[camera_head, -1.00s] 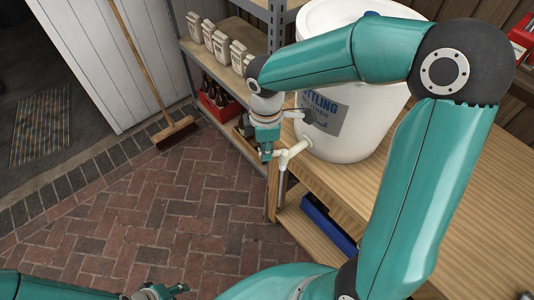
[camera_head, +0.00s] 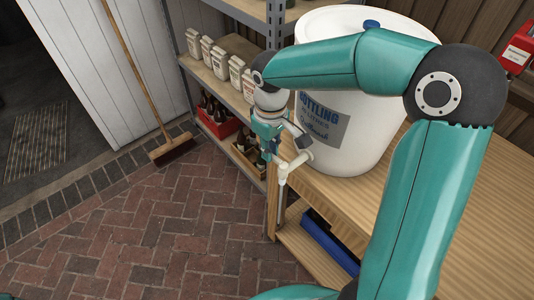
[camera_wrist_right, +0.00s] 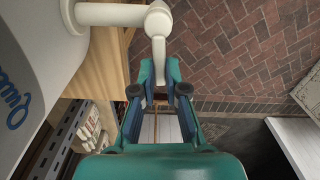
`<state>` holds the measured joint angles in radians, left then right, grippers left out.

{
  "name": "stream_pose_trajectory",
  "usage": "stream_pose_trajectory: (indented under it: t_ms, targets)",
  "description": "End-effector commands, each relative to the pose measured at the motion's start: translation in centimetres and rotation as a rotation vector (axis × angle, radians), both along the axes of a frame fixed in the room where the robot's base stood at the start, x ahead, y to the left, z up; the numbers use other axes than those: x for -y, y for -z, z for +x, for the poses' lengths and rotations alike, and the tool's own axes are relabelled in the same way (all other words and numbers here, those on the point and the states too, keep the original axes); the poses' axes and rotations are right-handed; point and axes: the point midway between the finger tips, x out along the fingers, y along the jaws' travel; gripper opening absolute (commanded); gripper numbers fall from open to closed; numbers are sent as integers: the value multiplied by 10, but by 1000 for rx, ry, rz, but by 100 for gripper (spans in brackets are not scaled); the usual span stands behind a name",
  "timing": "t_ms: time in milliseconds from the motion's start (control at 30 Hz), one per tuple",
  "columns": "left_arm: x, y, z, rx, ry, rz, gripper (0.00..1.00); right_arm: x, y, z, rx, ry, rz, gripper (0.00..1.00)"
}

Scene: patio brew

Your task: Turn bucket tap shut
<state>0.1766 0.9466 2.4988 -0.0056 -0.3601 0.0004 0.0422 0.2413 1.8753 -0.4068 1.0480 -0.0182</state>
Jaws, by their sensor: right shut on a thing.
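The contact is partly hidden in the head view. My left gripper is out of view.
The wooden bench (camera_head: 375,215) has bare top right of the bucket and a blue tray (camera_head: 328,240) below. A metal shelf (camera_head: 218,80) behind holds several pale packs and a red bottle crate (camera_head: 217,122). A broom (camera_head: 172,149) leans left. Brick floor is open in front.

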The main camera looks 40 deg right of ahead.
Motion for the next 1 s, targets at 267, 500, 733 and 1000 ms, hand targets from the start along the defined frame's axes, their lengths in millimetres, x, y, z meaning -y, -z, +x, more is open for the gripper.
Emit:
stream_pose_trajectory:
  t_ms: [267, 500, 733, 1000]
  targets:
    - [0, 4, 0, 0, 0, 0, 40, 6, -1, 2, 7, 124, 0, 0]
    - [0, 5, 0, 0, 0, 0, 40, 8, -2, 2, 7, 159, 0, 0]
    - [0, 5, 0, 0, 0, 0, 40, 8, -2, 2, 7, 161, -1, 0]
    - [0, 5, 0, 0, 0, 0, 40, 8, -1, 2, 5, 159, -2, 38]
